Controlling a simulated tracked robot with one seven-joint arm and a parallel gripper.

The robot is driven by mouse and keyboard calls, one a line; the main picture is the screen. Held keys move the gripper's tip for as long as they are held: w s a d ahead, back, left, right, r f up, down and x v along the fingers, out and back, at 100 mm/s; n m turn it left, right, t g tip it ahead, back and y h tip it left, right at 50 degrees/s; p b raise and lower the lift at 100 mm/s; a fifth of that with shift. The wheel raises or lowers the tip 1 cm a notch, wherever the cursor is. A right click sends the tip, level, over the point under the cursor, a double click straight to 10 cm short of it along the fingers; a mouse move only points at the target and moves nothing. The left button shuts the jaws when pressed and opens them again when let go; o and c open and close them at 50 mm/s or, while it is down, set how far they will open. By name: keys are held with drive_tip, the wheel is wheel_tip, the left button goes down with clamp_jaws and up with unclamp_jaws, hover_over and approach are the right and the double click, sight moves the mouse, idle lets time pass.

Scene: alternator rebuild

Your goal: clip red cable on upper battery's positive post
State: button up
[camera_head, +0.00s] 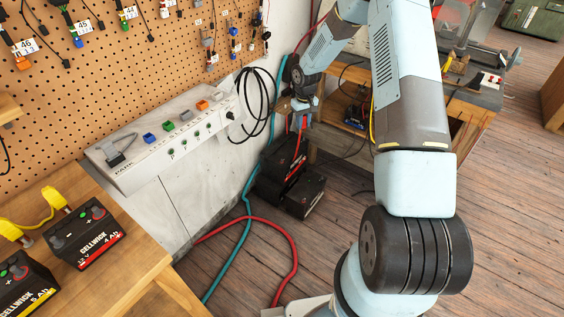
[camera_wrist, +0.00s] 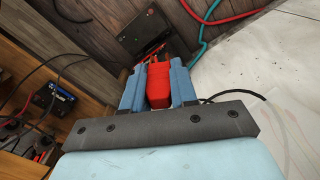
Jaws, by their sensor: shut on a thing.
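My gripper (camera_head: 301,115) is above the stacked black batteries beside the wall. In the wrist view my gripper (camera_wrist: 158,88) has its blue fingers shut on a red clamp (camera_wrist: 159,82), the end of the red cable. The clamp's red tips point at a black battery top (camera_wrist: 138,36); whether they touch it I cannot tell. In the head view a little red (camera_head: 304,122) shows just below the fingers. The upper battery (camera_head: 284,155) has a red label edge and sits above the lower battery (camera_head: 305,197). The positive post is not clearly visible.
A red hose (camera_head: 292,245) and a teal hose (camera_head: 240,235) run over the wooden floor. A white power panel (camera_head: 165,140) lines the wall, with a black cable coil (camera_head: 258,100). A wooden shelf unit (camera_head: 345,120) stands close behind my gripper.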

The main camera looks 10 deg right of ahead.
drive_tip(key=w+a+n, duration=0.3)
drive_tip(key=w, duration=0.6)
drive_tip(key=w+a+n, duration=0.3)
drive_tip(key=w, duration=0.5)
wheel_tip(320, 180, down, 31)
drive_tip(key=shift+r, duration=0.1)
idle(0.3)
drive_tip(key=shift+f, duration=1.2)
drive_tip(key=o, duration=0.8)
drive_tip(key=shift+o, duration=0.2)
wheel_tip(320, 180, up, 9)
drive_tip(key=shift+f, duration=0.2)
